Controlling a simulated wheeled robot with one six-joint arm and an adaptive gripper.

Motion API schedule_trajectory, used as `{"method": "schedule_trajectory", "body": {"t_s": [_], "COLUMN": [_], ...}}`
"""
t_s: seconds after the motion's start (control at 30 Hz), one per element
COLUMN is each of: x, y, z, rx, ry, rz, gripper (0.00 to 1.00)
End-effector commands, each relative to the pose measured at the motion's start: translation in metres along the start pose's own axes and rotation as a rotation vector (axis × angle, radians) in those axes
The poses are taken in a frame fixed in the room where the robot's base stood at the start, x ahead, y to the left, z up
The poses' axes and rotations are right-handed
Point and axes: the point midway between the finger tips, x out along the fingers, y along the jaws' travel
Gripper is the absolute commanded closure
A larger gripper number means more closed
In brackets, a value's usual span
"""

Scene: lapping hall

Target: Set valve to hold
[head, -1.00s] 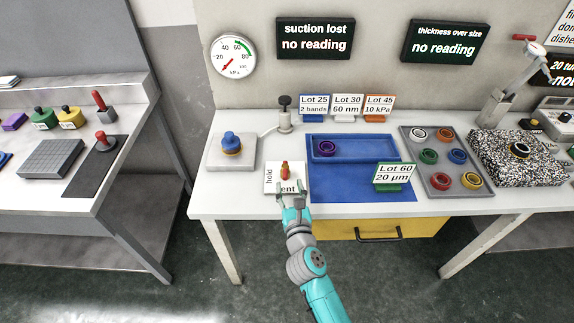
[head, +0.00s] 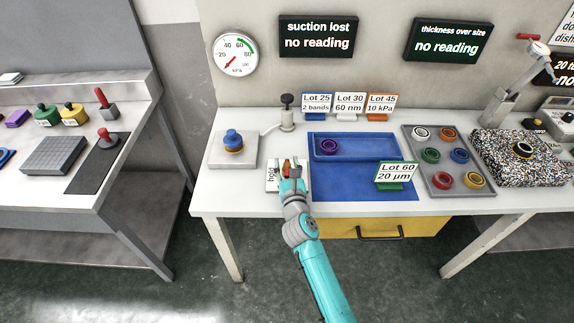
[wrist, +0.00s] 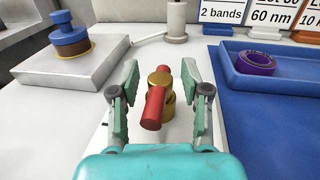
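The valve has a red lever (wrist: 154,108) on a brass body (wrist: 161,82). It stands on a white plate (head: 271,187) marked "hold" at its left side; the rest of the lettering is covered by my arm in the head view. In the wrist view the lever points toward me and slightly left. My gripper (wrist: 162,85) is open, with one finger on each side of the valve and visible gaps between the fingers and the lever. In the head view my gripper (head: 291,172) hides most of the valve.
A grey block with a blue-topped knob (head: 233,140) stands left of the valve. A blue tray (head: 365,155) with a purple ring lies to the right, with a Lot 60 sign (head: 396,172). A small post (head: 287,118) stands behind. The gauge (head: 236,54) hangs on the wall.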

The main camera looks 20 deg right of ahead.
Motion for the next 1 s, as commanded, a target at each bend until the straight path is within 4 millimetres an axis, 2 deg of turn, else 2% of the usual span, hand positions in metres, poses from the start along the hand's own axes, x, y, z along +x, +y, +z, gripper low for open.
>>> {"method": "schedule_trajectory", "body": {"t_s": [0.03, 0.13, 0.17, 0.57, 1.0], "x": [-0.0001, -0.0002, -0.0002, -0.0002, 0.0], "y": [0.0, 0.0, 0.0, 0.0004, 0.0013], "z": [0.0, 0.0, 0.0, -0.0002, 0.0004], "rx": [0.0, 0.0, 0.0, -0.002, -0.001], "ry": [0.0, 0.0, 0.0, 0.001, 0.002], "rz": [0.0, 0.0, 0.0, -0.022, -0.172], "gripper": [0.71, 0.95, 1.0, 1.0, 1.0]}}
